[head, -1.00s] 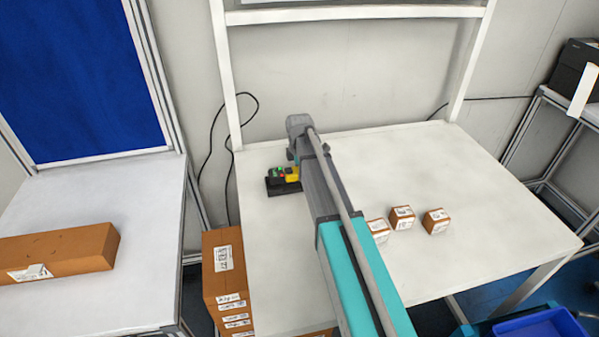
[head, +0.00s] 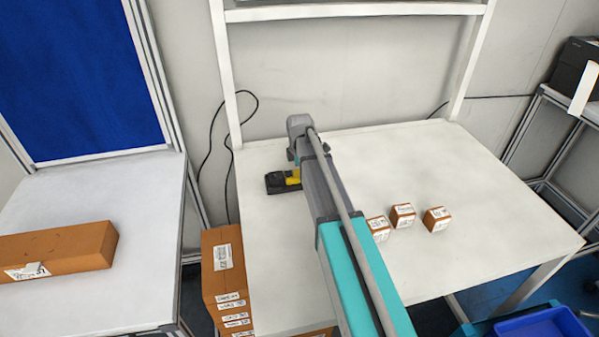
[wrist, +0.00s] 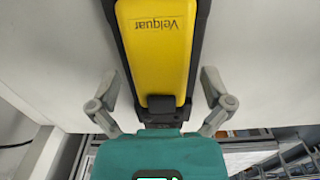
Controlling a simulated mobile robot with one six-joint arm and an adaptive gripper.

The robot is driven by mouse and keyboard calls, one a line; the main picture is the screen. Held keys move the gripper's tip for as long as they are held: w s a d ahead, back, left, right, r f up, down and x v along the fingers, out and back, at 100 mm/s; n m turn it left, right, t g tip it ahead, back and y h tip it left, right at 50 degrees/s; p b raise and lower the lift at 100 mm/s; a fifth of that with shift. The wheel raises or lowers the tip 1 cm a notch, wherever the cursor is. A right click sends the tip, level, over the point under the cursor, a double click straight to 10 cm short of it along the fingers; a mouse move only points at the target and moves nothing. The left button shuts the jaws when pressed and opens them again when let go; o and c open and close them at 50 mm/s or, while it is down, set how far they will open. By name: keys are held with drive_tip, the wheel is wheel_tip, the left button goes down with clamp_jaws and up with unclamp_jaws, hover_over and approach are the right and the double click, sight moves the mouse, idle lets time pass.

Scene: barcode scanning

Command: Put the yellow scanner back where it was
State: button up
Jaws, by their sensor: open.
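The yellow scanner (wrist: 155,55) has black edges and the upside-down word "Velquar" in the wrist view. It lies between the two grey fingers of my gripper (wrist: 159,80), with a visible gap on each side. My gripper is open and not closed on it. In the head view a small yellow part of the scanner (head: 293,178) shows beside my arm, at the black base (head: 279,184) on the table's back left. My arm hides the gripper and most of the scanner there, so how fully the scanner sits in the base cannot be told.
Several small brown boxes (head: 402,216) stand on the white table (head: 480,190), right of my arm. Brown cartons (head: 223,270) stand at its left front edge. A long brown box (head: 60,250) lies on the left table. The table's right side is clear.

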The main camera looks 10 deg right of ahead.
drive_tip(key=shift+r, duration=0.15)
wheel_tip(320, 180, up, 13)
drive_tip(key=p, duration=1.3)
idle(0.9)
drive_tip(key=s+a+m, duration=0.2)
drive_tip(key=s+m, duration=1.6)
drive_tip(key=s, duration=0.7)
drive_tip(key=shift+s+a, duration=0.15)
drive_tip(key=shift+f, duration=0.2)
wheel_tip(320, 180, down, 8)
drive_tip(key=b, duration=0.8)
drive_tip(key=shift+r, duration=0.1)
